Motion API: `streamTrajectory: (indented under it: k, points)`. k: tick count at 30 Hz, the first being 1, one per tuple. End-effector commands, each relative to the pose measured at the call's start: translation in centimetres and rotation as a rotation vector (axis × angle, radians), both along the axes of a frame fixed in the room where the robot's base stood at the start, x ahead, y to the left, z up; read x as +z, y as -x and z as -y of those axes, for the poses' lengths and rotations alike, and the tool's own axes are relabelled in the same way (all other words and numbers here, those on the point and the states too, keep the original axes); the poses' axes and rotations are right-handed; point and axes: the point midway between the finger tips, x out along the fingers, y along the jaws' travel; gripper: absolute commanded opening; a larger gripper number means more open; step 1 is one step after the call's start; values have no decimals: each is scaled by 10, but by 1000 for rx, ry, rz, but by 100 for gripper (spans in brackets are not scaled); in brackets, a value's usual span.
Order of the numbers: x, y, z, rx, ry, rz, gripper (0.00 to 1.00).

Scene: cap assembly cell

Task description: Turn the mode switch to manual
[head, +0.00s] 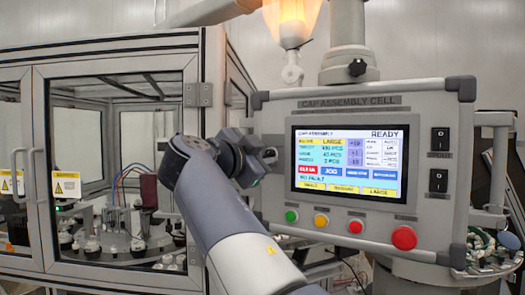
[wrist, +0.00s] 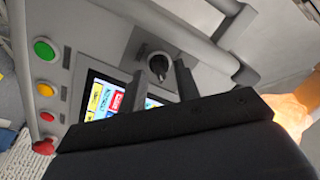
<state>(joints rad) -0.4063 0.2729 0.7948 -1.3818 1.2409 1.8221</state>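The mode switch is a dark round knob (wrist: 156,67) on the grey panel, near the edge of the screen in the wrist view. In the head view it is hidden behind my arm at the left of the screen. My gripper (wrist: 162,78) is open, its two dark fingers apart and pointing at the panel. The knob shows in the gap between the fingertips; I cannot tell whether they touch it. In the head view my gripper (head: 268,158) is at the panel's left side, beside the screen.
The panel's lit screen (head: 346,163) reads READY. Green, orange, red and large red buttons (head: 404,237) sit below it. Two black rocker switches (head: 439,181) are at the right. A grey bar handle (wrist: 188,35) runs near the knob. A glazed machine enclosure (head: 110,160) stands left.

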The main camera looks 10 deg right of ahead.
Motion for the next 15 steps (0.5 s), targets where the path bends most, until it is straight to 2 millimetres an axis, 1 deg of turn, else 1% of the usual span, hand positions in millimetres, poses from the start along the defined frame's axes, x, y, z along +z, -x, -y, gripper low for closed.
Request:
streamTrajectory:
  k: [8, 15]
  points:
    - [-1, -1, 1, 1, 0, 0, 31]
    - [-1, -1, 1, 1, 0, -1, 12]
